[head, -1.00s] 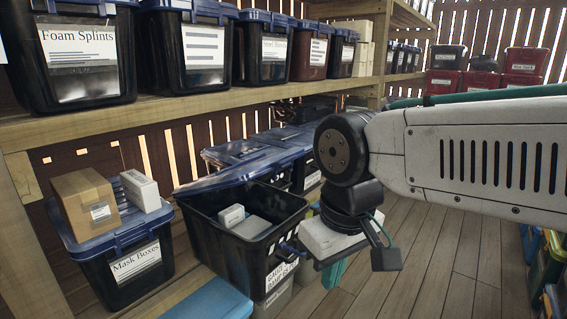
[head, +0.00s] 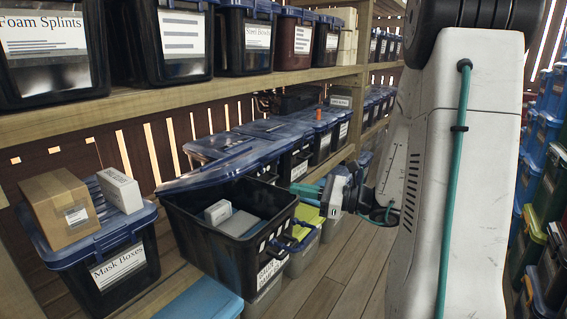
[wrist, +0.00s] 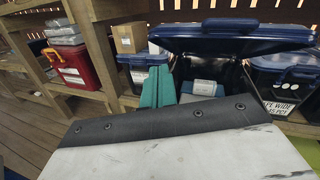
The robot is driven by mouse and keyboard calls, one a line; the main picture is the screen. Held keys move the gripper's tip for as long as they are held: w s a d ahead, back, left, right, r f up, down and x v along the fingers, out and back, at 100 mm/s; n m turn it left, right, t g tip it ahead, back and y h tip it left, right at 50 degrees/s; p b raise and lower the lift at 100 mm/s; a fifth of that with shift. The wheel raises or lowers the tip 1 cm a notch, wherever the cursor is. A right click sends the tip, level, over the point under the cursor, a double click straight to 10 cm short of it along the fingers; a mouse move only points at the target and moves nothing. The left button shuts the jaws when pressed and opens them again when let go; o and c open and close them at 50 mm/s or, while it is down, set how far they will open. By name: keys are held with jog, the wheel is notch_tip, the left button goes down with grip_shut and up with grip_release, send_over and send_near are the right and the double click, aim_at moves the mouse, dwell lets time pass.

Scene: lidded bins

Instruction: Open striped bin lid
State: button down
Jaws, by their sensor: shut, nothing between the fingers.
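A black bin (head: 222,250) with a blue lid (head: 225,168) stands open on the low shelf. The lid is hinged at the back and tilted up, so the inside shows, with a white box (head: 217,212) and a grey item in it. White marks and a label show on the bin's front, partly hard to read. My gripper (head: 305,189) is shut and empty, its teal fingers to the right of the lid and apart from it. In the wrist view the fingers (wrist: 157,88) point toward the shelf, left of the open bin, below the raised lid (wrist: 235,38).
A closed Mask Boxes bin (head: 120,268) with a cardboard box (head: 62,205) on it stands to the left. More closed blue-lidded bins (head: 270,128) stand behind. An upper shelf board (head: 150,108) runs above. The wooden floor (head: 340,265) to the right is open.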

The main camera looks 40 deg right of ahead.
jog(key=d+f+m+t+h, duration=0.2)
jog(key=d+m+t+h, duration=0.25)
jog(key=d, duration=0.35)
jog(key=r+x, duration=0.2)
jog(key=x, duration=1)
jog(key=shift+w+d+m, duration=0.2)
jog(key=shift+d+m, duration=0.1)
jog(key=shift+m, duration=0.15)
jog(key=shift+r+g, duration=0.1)
jog(key=shift+g, duration=0.15)
